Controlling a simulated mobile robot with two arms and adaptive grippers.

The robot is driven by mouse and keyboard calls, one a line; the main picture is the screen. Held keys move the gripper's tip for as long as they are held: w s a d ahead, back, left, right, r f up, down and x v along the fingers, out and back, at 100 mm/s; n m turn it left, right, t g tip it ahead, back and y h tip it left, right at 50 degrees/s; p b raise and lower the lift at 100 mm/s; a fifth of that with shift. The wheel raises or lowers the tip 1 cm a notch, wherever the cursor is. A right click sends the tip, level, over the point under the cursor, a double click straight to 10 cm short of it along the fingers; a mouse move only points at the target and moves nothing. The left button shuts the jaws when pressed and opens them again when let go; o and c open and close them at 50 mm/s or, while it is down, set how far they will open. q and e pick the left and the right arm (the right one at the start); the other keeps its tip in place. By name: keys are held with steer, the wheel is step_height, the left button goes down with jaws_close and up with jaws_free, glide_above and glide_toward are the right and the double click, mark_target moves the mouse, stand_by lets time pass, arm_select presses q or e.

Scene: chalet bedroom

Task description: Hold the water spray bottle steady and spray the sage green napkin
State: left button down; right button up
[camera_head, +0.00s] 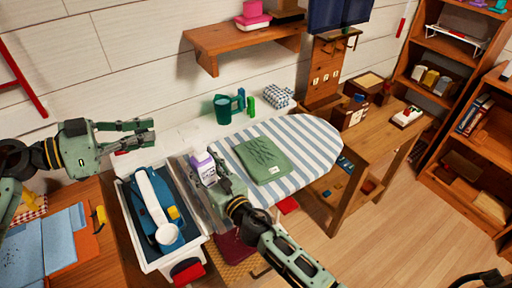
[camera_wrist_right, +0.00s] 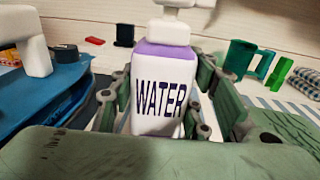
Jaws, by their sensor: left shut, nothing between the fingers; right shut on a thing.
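The water spray bottle (camera_head: 204,170) is white with a purple shoulder and stands upright at the left end of the ironing board. In the right wrist view the bottle (camera_wrist_right: 164,90) shows its "WATER" label, and its white spray head is partly cut off at the top. My right gripper (camera_head: 212,180) is shut on the bottle's body, a finger on each side. The sage green napkin (camera_head: 262,160) lies folded on the striped ironing board (camera_head: 308,140), to the right of the bottle. My left gripper (camera_head: 152,132) is shut and empty, in the air left of the bottle.
A white bin (camera_head: 150,258) with a blue and white appliance (camera_head: 160,215) stands left of the bottle. Green cups (camera_head: 222,110) and a checked cloth bundle (camera_head: 277,97) sit behind the board. A wooden shelf (camera_head: 240,36) hangs above. A wooden desk (camera_head: 390,125) is at right.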

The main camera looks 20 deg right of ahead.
steer(key=o, duration=1.5)
steer(key=shift+o, duration=0.2)
steer(key=shift+s, duration=0.1)
